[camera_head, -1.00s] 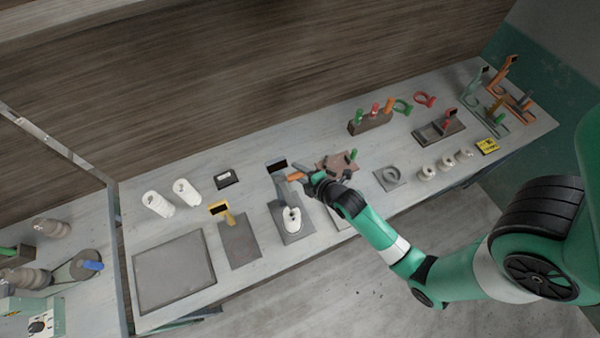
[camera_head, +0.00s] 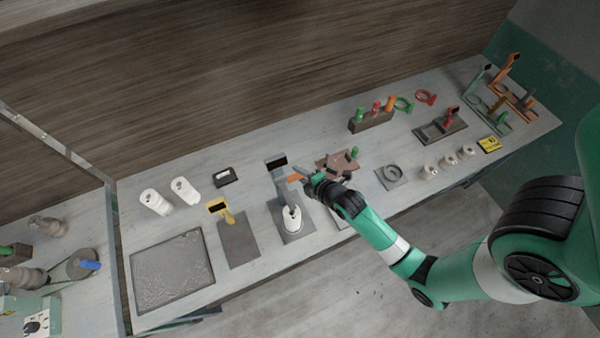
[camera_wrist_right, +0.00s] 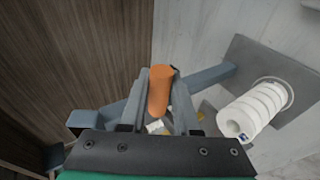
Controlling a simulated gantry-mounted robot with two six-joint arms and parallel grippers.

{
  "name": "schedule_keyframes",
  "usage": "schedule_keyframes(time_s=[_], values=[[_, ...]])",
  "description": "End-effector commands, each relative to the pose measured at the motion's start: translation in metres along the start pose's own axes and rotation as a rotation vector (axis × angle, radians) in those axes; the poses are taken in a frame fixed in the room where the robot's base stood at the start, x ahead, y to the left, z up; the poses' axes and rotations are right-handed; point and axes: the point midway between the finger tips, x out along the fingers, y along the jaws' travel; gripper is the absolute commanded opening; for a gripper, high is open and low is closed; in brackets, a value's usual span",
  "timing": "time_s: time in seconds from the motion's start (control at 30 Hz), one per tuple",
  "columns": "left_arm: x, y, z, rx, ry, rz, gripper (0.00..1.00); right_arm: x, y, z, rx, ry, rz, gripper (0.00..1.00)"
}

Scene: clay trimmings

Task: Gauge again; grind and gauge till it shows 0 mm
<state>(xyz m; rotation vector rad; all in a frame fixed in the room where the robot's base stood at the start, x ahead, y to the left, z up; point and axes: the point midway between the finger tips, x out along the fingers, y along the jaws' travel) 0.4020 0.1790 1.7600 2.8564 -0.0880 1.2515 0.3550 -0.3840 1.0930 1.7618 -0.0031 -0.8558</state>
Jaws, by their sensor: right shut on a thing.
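The gauge (camera_head: 281,186) is a grey stand with a small dark display at its top, on the middle of the bench. I cannot read the display. A white ribbed piece (camera_head: 292,220) stands upright on the gauge's base; it also shows in the right wrist view (camera_wrist_right: 252,110) at the right. My right gripper (camera_head: 305,178) is shut on an orange handle (camera_head: 294,178) beside the gauge. In the right wrist view the handle (camera_wrist_right: 160,91) sits between the fingers, near a grey bar (camera_wrist_right: 205,75). My left gripper is out of view.
A flat grey grinding plate (camera_head: 137,286) lies at the front left. Two white ribbed pieces (camera_head: 185,191) stand behind. Several small white pieces (camera_head: 449,160) and a tool block (camera_head: 371,122) are at the right.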

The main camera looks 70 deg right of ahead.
Motion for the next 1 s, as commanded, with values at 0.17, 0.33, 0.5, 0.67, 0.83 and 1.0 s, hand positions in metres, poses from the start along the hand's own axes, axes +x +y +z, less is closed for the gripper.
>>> schedule_keyframes(time_s=[0.17,0.33,0.5,0.67,0.83,1.0], values=[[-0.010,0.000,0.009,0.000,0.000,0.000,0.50,0.009,-0.013,0.002,0.000,0.000,-0.001,0.00],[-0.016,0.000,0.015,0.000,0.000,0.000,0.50,0.015,-0.024,0.003,0.000,0.000,-0.002,0.00],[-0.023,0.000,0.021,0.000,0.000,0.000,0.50,0.021,-0.033,0.005,0.001,0.000,0.000,0.00],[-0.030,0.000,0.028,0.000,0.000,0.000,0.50,0.028,-0.042,0.006,0.001,0.000,-0.001,0.00],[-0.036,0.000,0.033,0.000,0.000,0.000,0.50,0.033,-0.052,0.007,0.001,0.000,-0.002,0.00],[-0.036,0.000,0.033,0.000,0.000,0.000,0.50,0.033,-0.051,0.007,0.000,0.000,0.000,0.00]])
